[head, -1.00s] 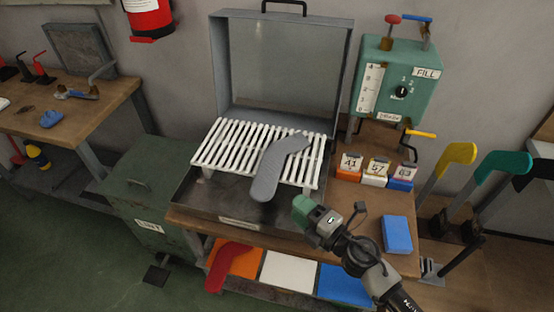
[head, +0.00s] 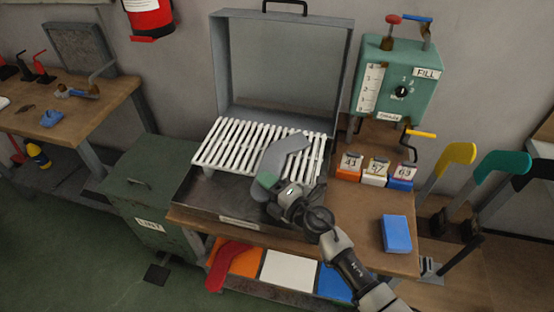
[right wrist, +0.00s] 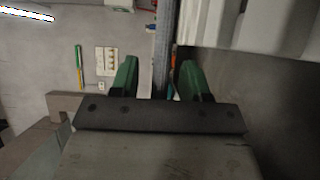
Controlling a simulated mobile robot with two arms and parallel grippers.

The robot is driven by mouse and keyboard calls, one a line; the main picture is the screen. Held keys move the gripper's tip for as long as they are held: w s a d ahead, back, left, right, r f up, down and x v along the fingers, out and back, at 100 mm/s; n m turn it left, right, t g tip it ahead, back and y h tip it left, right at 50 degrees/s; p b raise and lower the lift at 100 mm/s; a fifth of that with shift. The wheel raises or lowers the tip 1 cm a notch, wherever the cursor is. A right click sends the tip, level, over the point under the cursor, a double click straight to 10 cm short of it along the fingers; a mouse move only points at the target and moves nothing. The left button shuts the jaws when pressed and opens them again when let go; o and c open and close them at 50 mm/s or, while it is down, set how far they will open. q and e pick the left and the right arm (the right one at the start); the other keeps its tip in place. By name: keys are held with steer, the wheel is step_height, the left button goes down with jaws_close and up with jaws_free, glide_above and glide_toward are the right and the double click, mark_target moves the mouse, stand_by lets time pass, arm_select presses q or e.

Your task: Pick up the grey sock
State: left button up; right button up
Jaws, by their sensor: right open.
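The grey sock (head: 280,153) lies on the white slatted rack (head: 225,143) of the open metal box, its near end partly hidden by my right gripper. My right gripper (head: 267,181) is at the near end of the sock. In the right wrist view, the green fingers of the right gripper (right wrist: 158,80) are open, and the grey sock (right wrist: 164,50) shows edge-on between them. I see no grip on it. My left gripper is out of view.
The raised lid (head: 285,75) stands behind the rack. A green fill box (head: 395,80) is on the wall at right, above small numbered blocks (head: 375,172). A blue block (head: 397,235) lies at the bench's right end. A lint bin (head: 150,200) stands at left.

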steer(key=shift+d, duration=0.1)
steer(key=c, duration=0.8)
steer(key=shift+r, duration=0.1)
